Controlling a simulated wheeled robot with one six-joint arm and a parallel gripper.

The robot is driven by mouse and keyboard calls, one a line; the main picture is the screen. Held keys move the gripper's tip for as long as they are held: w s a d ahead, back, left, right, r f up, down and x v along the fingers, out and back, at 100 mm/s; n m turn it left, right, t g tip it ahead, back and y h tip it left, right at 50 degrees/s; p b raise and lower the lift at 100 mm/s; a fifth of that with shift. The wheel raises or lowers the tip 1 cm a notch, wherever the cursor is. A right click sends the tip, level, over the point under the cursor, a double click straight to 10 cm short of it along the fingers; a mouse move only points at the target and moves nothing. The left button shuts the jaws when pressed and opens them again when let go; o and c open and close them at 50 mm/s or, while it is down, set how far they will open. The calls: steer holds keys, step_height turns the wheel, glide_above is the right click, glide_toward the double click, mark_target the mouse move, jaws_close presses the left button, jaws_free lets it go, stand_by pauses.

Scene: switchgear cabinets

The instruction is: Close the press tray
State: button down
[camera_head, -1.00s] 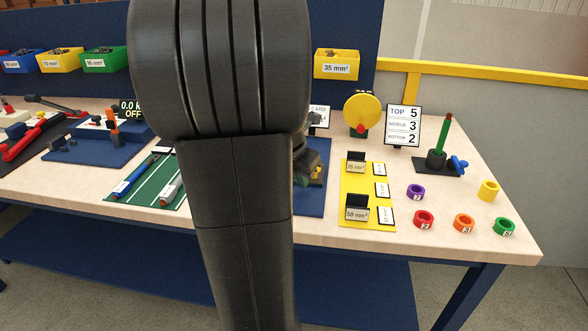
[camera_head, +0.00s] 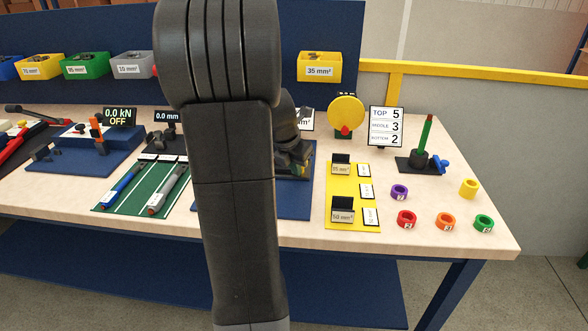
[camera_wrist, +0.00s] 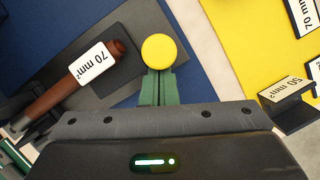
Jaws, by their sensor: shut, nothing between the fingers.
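In the wrist view a dark grey slab (camera_wrist: 140,28), which looks like the press tray, lies at a slant over a blue mat. A brown cable (camera_wrist: 50,98) with a white "70 mm²" label lies along it. A yellow round knob (camera_wrist: 159,50) is at its right part. My gripper (camera_wrist: 158,76) has green fingers, shut and empty, with tips right by the knob; I cannot tell whether they touch. In the head view my arm hides most of this area; only part of the blue mat (camera_head: 297,207) shows to its right.
Right of the mat is a yellow board (camera_head: 350,215) with labelled holders. Beyond are several coloured rings, including a red ring (camera_head: 406,219), and a dark stand with a green post (camera_head: 426,135). A green mat (camera_head: 135,203) with two pen-like tools is to the left.

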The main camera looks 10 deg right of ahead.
steer(key=w+p, duration=0.1)
steer(key=w, duration=0.1)
steer(key=w+d+p, duration=0.1)
steer(key=w, duration=0.1)
steer(key=w+d+p, duration=0.1)
steer(key=w+p, duration=0.1)
steer(key=w, duration=0.1)
steer(key=shift+d+r, duration=0.1)
steer(key=shift+d, duration=0.1)
steer(key=shift+w, duration=0.15)
steer(key=shift+r, duration=0.1)
steer(key=shift+w, duration=0.1)
